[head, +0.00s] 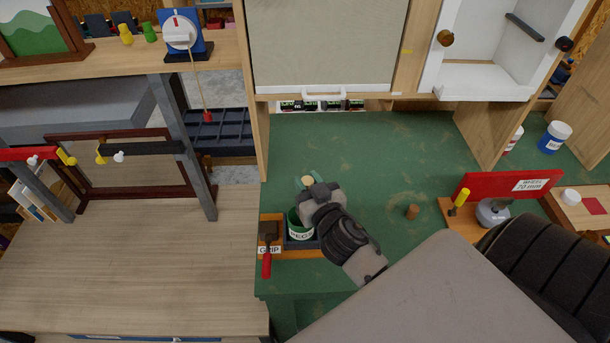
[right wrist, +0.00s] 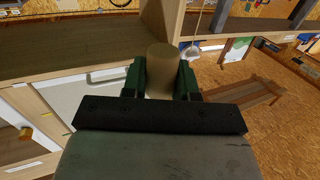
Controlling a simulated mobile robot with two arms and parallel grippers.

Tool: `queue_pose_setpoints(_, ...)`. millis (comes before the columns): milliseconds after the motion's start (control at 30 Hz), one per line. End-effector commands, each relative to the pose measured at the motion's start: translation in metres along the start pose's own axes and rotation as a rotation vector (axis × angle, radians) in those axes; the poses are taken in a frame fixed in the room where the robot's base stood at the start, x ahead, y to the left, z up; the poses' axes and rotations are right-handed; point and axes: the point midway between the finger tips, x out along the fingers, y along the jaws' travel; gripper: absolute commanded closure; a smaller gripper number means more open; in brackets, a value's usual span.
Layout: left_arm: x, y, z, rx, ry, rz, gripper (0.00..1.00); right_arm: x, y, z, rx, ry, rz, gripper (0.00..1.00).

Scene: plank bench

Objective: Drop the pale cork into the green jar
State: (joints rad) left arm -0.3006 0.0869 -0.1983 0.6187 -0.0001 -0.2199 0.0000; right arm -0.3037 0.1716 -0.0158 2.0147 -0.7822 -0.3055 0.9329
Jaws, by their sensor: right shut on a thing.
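My right gripper (head: 307,184) is shut on the pale cork (head: 308,180). In the right wrist view, the cork (right wrist: 162,70) stands between the two green finger pads of my gripper (right wrist: 162,80). The green jar (head: 293,226) has a white label reading "PEGS" and stands at the left front of the green bench top. My gripper's body partly covers its right side. The held cork appears just beyond the jar's rim in the picture; its height above the jar is hard to tell. My left gripper is not in view.
A darker brown cork (head: 412,211) stands on the green bench top (head: 380,150). An orange tray labelled "GRIP" with a red-handled tool (head: 267,262) is left of the jar. A red "WHEEL 20 mm" sign (head: 505,186) is at right. The bench behind the gripper is clear.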

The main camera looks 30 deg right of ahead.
Motion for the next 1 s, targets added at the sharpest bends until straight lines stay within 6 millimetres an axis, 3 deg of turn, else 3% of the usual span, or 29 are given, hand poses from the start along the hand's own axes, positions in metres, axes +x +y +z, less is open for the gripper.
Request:
queue_pose_setpoints(33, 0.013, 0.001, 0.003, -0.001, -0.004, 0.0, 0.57, 0.001, 0.0, 0.014, -0.002, -0.001, -0.001, 0.93)
queue_pose_setpoints(300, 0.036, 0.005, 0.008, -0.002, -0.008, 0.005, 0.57, 0.002, 0.0, 0.039, -0.001, -0.001, -0.001, 0.93)
queue_pose_setpoints(700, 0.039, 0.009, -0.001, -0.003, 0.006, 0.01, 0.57, 0.002, 0.0, 0.042, -0.001, -0.001, -0.001, 0.93)
queue_pose_setpoints(733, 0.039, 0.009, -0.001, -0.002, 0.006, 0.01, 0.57, 0.002, 0.0, 0.042, -0.001, -0.001, -0.001, 0.7)
queue_pose_setpoints(900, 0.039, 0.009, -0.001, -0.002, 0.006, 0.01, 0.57, 0.002, 0.0, 0.042, -0.001, -0.001, -0.001, 0.44)
queue_pose_setpoints(1000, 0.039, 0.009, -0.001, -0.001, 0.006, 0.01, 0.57, 0.002, 0.0, 0.042, -0.001, -0.001, -0.001, 0.42)
